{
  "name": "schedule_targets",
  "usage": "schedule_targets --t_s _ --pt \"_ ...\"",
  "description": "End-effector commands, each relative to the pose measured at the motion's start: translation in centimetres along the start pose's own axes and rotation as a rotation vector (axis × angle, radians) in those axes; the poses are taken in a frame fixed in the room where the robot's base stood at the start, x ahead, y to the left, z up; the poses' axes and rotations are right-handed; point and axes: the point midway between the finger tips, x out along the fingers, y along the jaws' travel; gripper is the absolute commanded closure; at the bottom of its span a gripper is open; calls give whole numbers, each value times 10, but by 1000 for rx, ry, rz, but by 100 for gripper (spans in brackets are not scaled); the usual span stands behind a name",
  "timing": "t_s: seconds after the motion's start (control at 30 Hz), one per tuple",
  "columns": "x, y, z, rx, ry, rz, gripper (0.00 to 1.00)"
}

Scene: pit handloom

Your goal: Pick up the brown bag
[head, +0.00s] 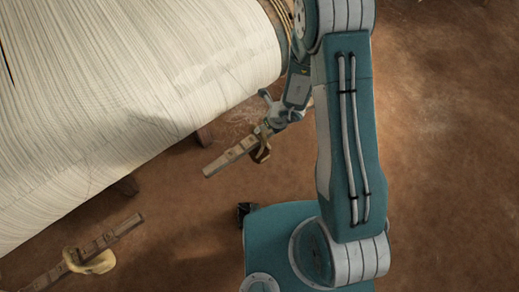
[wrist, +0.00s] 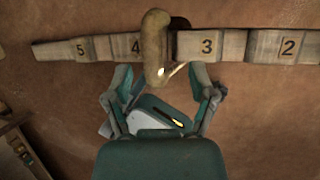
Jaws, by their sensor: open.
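The brown bag (wrist: 154,45) is a small, rounded, tan-brown thing in the wrist view. It lies across a wooden bar (wrist: 225,45) between the marks 4 and 3. In the head view the brown bag (head: 262,151) shows as a small dark brown shape on the bar (head: 228,158), partly behind my gripper. My gripper (wrist: 162,74) is open, with one finger on each side of the bag's lower end. It also shows in the head view (head: 267,122), just above the bag. I cannot tell whether the fingers touch it.
A second wooden bar (head: 122,230) with a yellowish bag (head: 92,262) lies at the lower left. The loom's pale warp threads (head: 120,90) fill the upper left, with short wooden legs (head: 127,185) beneath. The brown earth floor (head: 450,150) is clear at the right.

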Motion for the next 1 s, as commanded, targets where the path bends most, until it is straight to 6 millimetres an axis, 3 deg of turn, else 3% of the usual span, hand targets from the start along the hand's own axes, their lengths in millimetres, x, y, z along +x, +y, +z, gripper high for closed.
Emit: schedule_targets --t_s 0.2,0.53,0.7,1.0 --pt "33 3 2 -1 2 2 28" --pt "38 2 3 -2 -2 2 28" --pt "39 2 3 -2 0 1 100" --pt "39 2 4 -3 -3 2 100"
